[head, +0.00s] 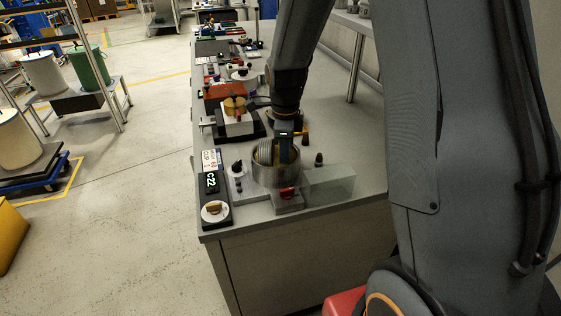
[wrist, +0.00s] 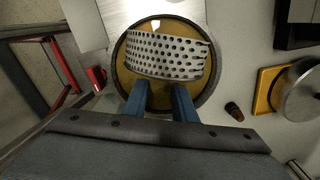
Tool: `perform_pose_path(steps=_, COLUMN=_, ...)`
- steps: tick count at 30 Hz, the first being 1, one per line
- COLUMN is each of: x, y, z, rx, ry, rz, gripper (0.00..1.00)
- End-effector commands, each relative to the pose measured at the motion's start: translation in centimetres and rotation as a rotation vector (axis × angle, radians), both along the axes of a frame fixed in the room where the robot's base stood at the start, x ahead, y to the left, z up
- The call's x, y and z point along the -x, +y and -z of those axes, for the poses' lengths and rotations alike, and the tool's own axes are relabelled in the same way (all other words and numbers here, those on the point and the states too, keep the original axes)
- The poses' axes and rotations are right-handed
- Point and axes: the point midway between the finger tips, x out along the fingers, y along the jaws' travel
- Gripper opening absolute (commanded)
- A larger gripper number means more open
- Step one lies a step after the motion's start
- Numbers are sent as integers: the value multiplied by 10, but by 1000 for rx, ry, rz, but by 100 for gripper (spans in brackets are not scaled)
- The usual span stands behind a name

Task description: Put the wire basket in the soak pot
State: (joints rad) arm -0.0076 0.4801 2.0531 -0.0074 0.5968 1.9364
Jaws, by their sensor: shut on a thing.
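The soak pot (head: 277,176) is a round metal pot on the near end of the bench. In the wrist view its rim (wrist: 122,85) circles a yellowish interior. The wire basket (wrist: 167,54) is a pale perforated ring, seen tilted within the outline of the pot's mouth. In the head view the basket (head: 265,151) shows at the pot's opening, left of my gripper (head: 286,161). In the wrist view my gripper (wrist: 164,88) has its two blue fingers at the basket's near side, shut on it. The fingertips' contact and the basket's depth in the pot are hard to see.
A clear block (head: 330,186) stands right of the pot, with a red part (head: 288,193) in front. A display unit reading C22 (head: 212,183) is at left. A dark knob (head: 319,159) stands behind right. Open bench lies farther right.

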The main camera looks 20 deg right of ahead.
Motion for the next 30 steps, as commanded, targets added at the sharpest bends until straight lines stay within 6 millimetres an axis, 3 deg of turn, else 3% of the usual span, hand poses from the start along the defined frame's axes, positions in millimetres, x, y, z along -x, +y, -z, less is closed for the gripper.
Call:
perform_pose_path(steps=12, x=-1, y=0, z=-72, rx=0, ry=-3, rz=0, gripper=0)
perform_pose_path(steps=30, x=1, y=0, z=-113, rx=0, ry=1, rz=0, gripper=0)
